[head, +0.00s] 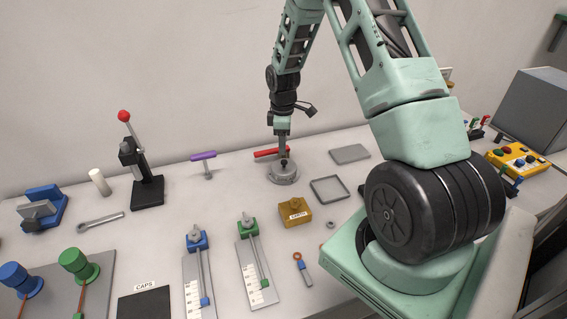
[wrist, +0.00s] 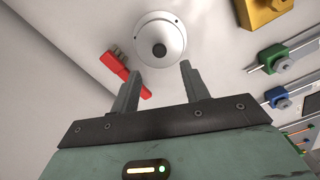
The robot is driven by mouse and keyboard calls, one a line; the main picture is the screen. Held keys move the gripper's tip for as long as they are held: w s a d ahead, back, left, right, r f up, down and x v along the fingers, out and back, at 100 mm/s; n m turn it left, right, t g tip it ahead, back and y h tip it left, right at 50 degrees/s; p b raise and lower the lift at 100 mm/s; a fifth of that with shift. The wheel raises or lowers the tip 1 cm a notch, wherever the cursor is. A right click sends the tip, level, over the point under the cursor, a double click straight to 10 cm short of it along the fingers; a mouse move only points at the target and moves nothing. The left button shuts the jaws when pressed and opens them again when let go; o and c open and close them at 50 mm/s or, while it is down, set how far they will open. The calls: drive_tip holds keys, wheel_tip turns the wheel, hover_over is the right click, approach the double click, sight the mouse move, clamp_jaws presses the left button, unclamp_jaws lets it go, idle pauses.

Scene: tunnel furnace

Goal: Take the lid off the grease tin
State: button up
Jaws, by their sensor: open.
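The likely grease tin is a round, low grey tin (head: 283,178) near the back of the bench. Its lid (wrist: 176,25) is a pale disc with a dark round knob (wrist: 159,50) at its centre, and it sits on the tin. My gripper (head: 283,152) points down just above the tin in the head view. In the wrist view my gripper (wrist: 158,78) has its two fingers apart, with nothing between them. The knob lies just beyond the fingertips, roughly midway between their lines. I cannot tell the exact gap in height.
A red-handled tool (head: 268,153) lies close behind the tin and shows beside my left finger (wrist: 134,85). A purple-handled tool (head: 203,157) and a lever press (head: 142,170) stand left.

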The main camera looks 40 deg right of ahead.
sight(284, 161)
drive_tip(key=shift+f+p, duration=1.7)
drive_tip(key=shift+f, duration=2)
drive_tip(key=shift+d, duration=0.1)
clamp_jaws()
